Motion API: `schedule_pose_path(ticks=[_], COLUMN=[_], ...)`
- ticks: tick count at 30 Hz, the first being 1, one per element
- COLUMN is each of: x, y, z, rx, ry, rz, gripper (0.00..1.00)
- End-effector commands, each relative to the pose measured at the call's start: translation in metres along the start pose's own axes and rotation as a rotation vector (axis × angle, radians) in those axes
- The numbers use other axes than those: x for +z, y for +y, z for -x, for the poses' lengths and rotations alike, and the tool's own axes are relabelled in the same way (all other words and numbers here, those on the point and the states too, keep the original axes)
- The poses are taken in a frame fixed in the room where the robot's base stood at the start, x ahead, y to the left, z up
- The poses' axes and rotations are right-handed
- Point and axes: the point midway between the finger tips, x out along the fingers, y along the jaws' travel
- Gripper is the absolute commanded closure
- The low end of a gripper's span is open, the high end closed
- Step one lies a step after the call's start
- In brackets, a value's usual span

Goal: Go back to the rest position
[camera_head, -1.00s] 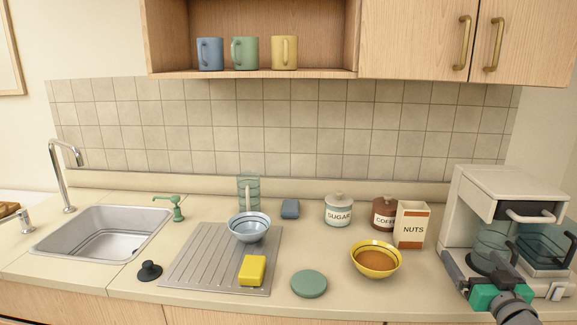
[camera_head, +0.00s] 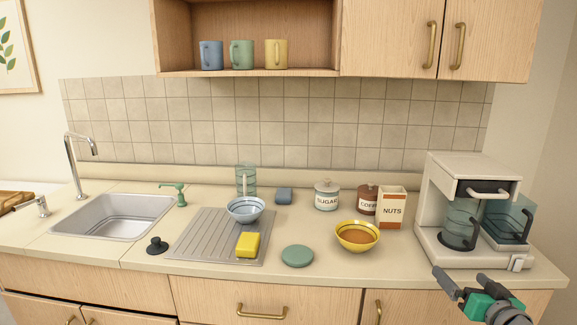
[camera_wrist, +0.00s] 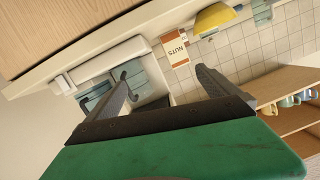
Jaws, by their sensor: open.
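My gripper (camera_head: 462,285) is in the lower right of the head view, in front of the counter's front edge and below the coffee machine (camera_head: 440,165). Its two grey fingers are apart with nothing between them. In the wrist view my gripper (camera_wrist: 165,85) also shows spread, empty fingers. The coffee machine stands beyond the fingers there, tilted in the picture. It is white, with a glass jug (camera_head: 460,222) on its round plate and a clear tank (camera_head: 508,222) at its right. My gripper is apart from all of these.
A yellow bowl (camera_head: 357,235) with brown contents, a nuts box (camera_head: 391,208) and sugar (camera_head: 326,196) and coffee jars (camera_head: 367,200) stand left of the machine. A drying board (camera_head: 190,245) holds a blue bowl (camera_head: 245,209) and yellow sponge (camera_head: 248,245). The room before the counter looks clear.

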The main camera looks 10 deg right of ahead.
Motion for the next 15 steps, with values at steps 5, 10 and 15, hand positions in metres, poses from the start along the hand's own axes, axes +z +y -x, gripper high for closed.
schedule_pose_path(ticks=[5, 10, 15], x=[0.052, 0.112, 0.173], y=[0.009, 0.019, 0.026], z=[0.005, 0.022, 0.057], rx=[0.030, 0.090, 0.189], ry=[-0.174, -0.369, -0.589], rz=[-0.101, -0.223, -0.361], gripper=[0.01, 0.01, 0.01])
